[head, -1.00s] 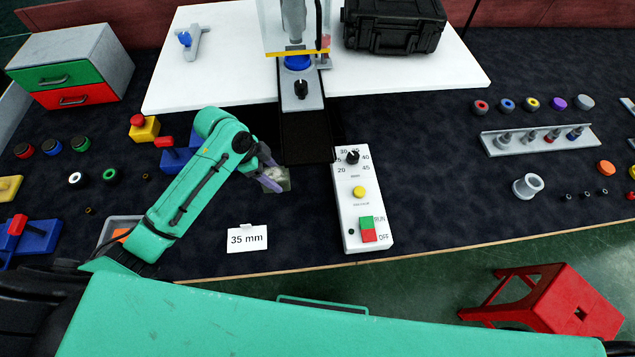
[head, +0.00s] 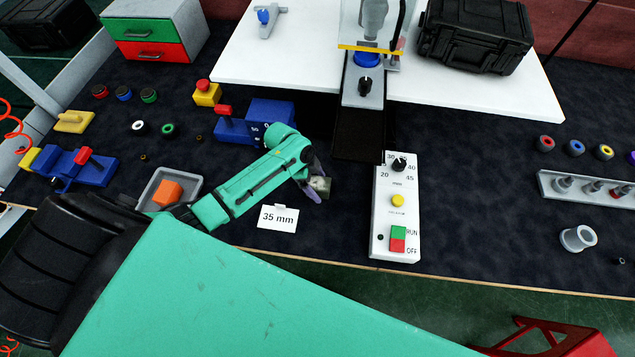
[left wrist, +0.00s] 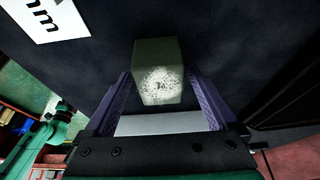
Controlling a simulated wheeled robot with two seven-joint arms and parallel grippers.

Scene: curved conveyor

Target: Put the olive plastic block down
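The olive block (head: 321,186) is at the fingertips of my left gripper (head: 314,181), right of and beyond the "35 mm" card (head: 278,218). In the left wrist view the block (left wrist: 158,58) sits between the two purple fingers, its near face brightly lit and speckled. The left gripper (left wrist: 160,75) looks shut on it, though thin dark gaps make contact hard to confirm. The block is close over the dark mat (head: 335,225); whether it touches the mat cannot be told. My right gripper is in neither view.
The white control box (head: 395,225) stands to the right, and the dark chute (head: 362,135) ends behind it. A blue fixture (head: 270,115) is behind the arm. A grey tray (head: 150,188) with an orange block (head: 167,193) is left. Mat around the card is clear.

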